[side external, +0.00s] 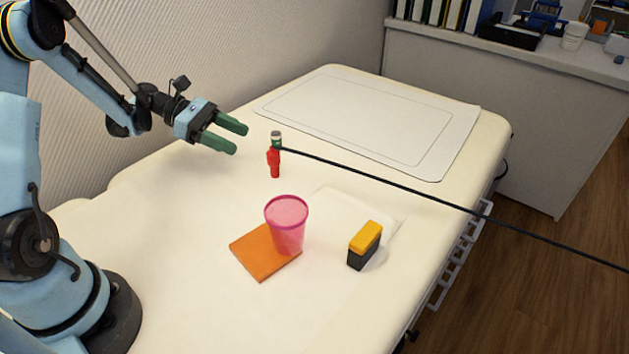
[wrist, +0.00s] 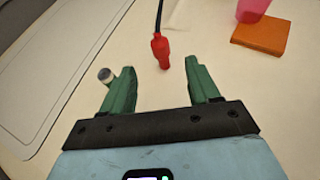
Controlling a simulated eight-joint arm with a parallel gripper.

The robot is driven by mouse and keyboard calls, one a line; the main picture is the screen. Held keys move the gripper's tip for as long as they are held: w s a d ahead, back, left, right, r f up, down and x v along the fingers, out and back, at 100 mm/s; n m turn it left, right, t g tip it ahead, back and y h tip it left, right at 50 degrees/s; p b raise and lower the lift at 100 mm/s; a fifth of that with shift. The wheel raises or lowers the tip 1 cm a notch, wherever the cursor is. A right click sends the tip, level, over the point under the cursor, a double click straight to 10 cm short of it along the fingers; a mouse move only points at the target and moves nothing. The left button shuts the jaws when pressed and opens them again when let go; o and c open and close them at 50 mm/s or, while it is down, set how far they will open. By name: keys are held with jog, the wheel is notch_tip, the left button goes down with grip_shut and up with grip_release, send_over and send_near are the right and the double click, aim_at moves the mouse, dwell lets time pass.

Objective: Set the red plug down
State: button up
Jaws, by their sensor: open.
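The red plug (side external: 274,163) is on the cream table, with a black cable running from it to the right. In the wrist view the red plug (wrist: 160,50) lies beyond the fingertips, about midway between them. My gripper (side external: 240,138) has green fingers spread apart and nothing between them. It also shows in the wrist view (wrist: 162,78). The gripper is to the left of the plug in the side view, apart from it.
A small grey-topped vial (side external: 276,138) is close behind the plug. A pink cup (side external: 287,225) stands at an orange pad (side external: 262,254). A yellow and black block (side external: 365,246) is to its right. A white mat (side external: 370,115) covers the far table.

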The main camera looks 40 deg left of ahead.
jog(key=s+d+r+m+g+y, duration=0.1)
jog(key=s+d+r+m+y, duration=0.1)
jog(key=d+r+m+y, duration=0.45)
jog(key=s+d+m+t+y, duration=0.2)
jog(key=s+m, duration=0.6)
jog(key=m, duration=0.8)
jog(key=d+y, duration=0.2)
jog(key=y, duration=0.1)
jog(key=shift+s+d+r, duration=0.15)
jog(key=shift+s+r, duration=0.15)
jog(key=shift+s+m+y, duration=0.1)
jog(key=shift+m+y, duration=0.15)
jog(key=shift+m, duration=0.1)
jog(key=shift+c, duration=0.4)
